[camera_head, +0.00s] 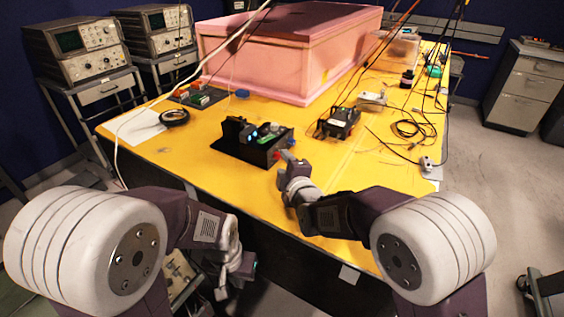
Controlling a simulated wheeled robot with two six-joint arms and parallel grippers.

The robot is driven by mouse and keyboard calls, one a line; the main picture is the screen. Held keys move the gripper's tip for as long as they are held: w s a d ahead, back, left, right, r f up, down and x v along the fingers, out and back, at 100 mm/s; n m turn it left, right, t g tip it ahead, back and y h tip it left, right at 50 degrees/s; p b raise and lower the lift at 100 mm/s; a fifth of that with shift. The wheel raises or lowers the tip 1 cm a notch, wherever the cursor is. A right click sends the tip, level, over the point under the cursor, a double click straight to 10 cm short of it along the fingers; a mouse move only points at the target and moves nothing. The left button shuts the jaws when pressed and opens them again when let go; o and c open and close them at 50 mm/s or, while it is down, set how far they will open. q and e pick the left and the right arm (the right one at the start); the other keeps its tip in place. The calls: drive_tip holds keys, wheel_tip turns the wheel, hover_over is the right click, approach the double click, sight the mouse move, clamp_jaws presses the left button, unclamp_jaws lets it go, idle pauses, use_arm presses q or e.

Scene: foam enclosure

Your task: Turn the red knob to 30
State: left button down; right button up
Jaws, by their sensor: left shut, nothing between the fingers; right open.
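A black device box (240,150) with a green circuit board and small lit blue displays sits near the front of the yellow table. A small red spot at its right end, beside my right gripper, looks like the red knob (278,155). Its dial marks and setting are too small to read. My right gripper (287,157) is open, with its fingertips close to the knob; whether they touch it I cannot tell. My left gripper (222,292) is shut and empty, low in front of the table's front edge and away from the box.
The yellow table (220,178) has free room left of the black box. A large pink foam enclosure (290,50) stands behind. Another black device (338,122) is to the right. A black cable coil (175,117) lies at left, and loose cables (410,128) lie at right.

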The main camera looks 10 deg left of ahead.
sight(280, 157)
drive_tip(key=shift+x, duration=1.6)
drive_tip(key=shift+c, duration=0.3)
clamp_jaws()
drive_tip(key=shift+r+p, duration=0.2)
drive_tip(key=shift+p, duration=0.3)
drive_tip(key=m+g+p, duration=0.1)
drive_tip(key=p, duration=0.2)
drive_tip(key=r+m+g+p, duration=0.1)
drive_tip(key=g+p, duration=0.1)
drive_tip(key=p, duration=0.2)
drive_tip(key=shift+w+d, duration=0.15)
drive_tip(key=m+g+p, duration=0.1)
drive_tip(key=g+p, duration=0.1)
drive_tip(key=p, duration=0.7)
drive_tip(key=shift+w, duration=0.15)
drive_tip(key=shift+f+m+p, duration=0.25)
drive_tip(key=shift+m+p, duration=0.05)
drive_tip(key=shift+p, duration=0.2)
